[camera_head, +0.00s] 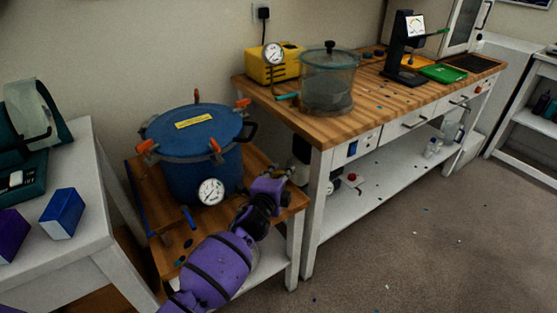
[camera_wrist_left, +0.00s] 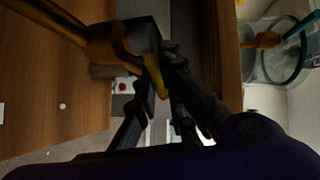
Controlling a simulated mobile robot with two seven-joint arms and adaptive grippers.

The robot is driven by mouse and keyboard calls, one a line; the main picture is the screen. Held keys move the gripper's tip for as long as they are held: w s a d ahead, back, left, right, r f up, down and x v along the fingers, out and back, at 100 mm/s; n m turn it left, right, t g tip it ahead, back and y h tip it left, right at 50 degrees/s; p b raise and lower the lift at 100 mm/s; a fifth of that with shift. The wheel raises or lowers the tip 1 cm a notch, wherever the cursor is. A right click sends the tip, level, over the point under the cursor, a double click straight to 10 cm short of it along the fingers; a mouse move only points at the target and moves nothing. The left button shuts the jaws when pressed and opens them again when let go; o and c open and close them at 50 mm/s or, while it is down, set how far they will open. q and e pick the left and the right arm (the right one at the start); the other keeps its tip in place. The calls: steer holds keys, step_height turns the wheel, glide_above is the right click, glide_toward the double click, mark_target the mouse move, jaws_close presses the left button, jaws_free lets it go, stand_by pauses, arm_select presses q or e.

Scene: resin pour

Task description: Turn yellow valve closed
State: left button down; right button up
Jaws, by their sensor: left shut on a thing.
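My left gripper (camera_head: 284,174) reaches past the right side of the blue pressure pot (camera_head: 180,172), which stands on a small wooden bench. In the left wrist view my left gripper (camera_wrist_left: 160,72) is shut on the yellow valve handle (camera_wrist_left: 158,84), a narrow piece between the dark fingers. A grey block-shaped fitting and a brass pipe (camera_wrist_left: 108,42) adjoin the handle. In the head view the yellow handle is hidden by the gripper and arm. How far the valve is turned cannot be told. My right gripper is not in view.
The pot has a gauge (camera_head: 211,191) and orange lid clamps. A taller wooden workbench (camera_head: 305,121) to the right holds a yellow pump (camera_head: 275,65) and a glass chamber (camera_head: 328,82). A white table (camera_head: 90,200) with a blue box (camera_head: 62,213) is left. The floor at right is mostly clear.

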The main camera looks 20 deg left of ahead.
arm_select(q)
steer(key=shift+s+r+m+h+p, duration=0.2)
steer(key=shift+s+m+h+p, duration=0.15)
steer(key=shift+m+h+p, duration=0.5)
steer(key=shift+s+d+f+m+g+h+p, duration=0.1)
steer(key=shift+s+f+m+g+h+p, duration=0.15)
steer(key=shift+m+h, duration=0.35)
steer(key=shift+s+d+f+m+g+h+p, duration=0.15)
steer(key=shift+s+m+h+p, duration=0.15)
steer(key=shift+h, duration=0.55)
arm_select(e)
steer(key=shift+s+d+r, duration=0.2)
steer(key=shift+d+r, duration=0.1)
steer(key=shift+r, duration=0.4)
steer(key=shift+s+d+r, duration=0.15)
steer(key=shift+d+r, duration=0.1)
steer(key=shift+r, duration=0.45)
arm_select(q)
steer(key=shift+r, duration=0.1)
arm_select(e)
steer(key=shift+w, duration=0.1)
arm_select(q)
steer(key=c, duration=2.1)
jaws_free()
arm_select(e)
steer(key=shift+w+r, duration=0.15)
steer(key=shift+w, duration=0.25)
